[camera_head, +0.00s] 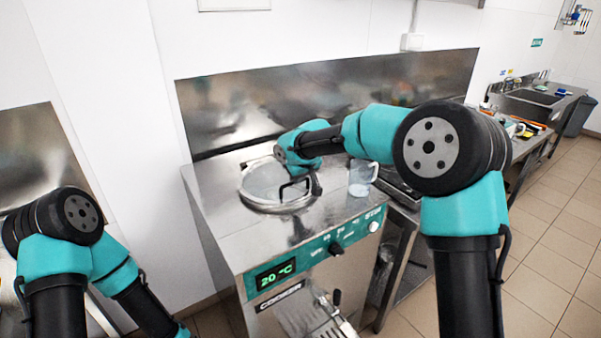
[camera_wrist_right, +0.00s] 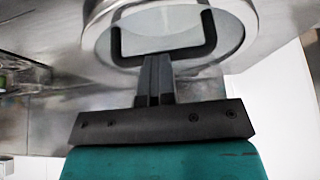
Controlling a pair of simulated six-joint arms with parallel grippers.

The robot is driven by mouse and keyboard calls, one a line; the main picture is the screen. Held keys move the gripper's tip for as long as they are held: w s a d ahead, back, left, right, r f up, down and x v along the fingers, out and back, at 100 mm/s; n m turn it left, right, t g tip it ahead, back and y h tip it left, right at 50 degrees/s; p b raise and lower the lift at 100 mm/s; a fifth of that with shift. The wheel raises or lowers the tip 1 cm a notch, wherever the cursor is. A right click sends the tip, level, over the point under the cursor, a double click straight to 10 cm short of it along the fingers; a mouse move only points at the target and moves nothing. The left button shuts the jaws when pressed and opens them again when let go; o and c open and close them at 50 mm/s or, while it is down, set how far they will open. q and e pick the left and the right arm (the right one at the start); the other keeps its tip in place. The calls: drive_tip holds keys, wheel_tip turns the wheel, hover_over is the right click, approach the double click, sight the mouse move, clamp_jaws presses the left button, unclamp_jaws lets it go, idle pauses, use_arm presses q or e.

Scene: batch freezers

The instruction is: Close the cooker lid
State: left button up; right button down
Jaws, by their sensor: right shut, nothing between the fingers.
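The cooker (camera_head: 300,235) is a steel cabinet with a teal control panel reading 20 °C. Its round, pale, see-through lid (camera_head: 262,180) with a metal rim lies about flat over the round opening in the top. The lid carries a black U-shaped handle (camera_head: 283,190); in the right wrist view the handle (camera_wrist_right: 163,54) shows just beyond the fingertips. My right gripper (camera_wrist_right: 155,60) is shut and empty at the handle's bar; I cannot tell whether it touches. In the head view my right gripper (camera_head: 316,184) is beside the lid's right edge. My left gripper is out of view below.
A clear jug (camera_head: 360,178) stands on the cooker top, right of the lid and close to my right arm. A steel splashback (camera_head: 330,95) rises behind. A spout with a tray (camera_head: 315,318) juts from the cooker's front. A counter with a sink (camera_head: 535,97) is far right.

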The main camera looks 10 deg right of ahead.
drive_tip(key=shift+a+f, duration=0.15)
drive_tip(key=shift+r, duration=0.4)
drive_tip(key=r, duration=0.4)
drive_tip(key=shift+w, duration=0.3)
drive_tip(key=s+v, duration=0.1)
drive_tip(key=v, duration=0.8)
drive_tip(key=shift+s+d+f, duration=0.15)
drive_tip(key=shift+s+d, duration=0.05)
drive_tip(key=shift+d, duration=0.1)
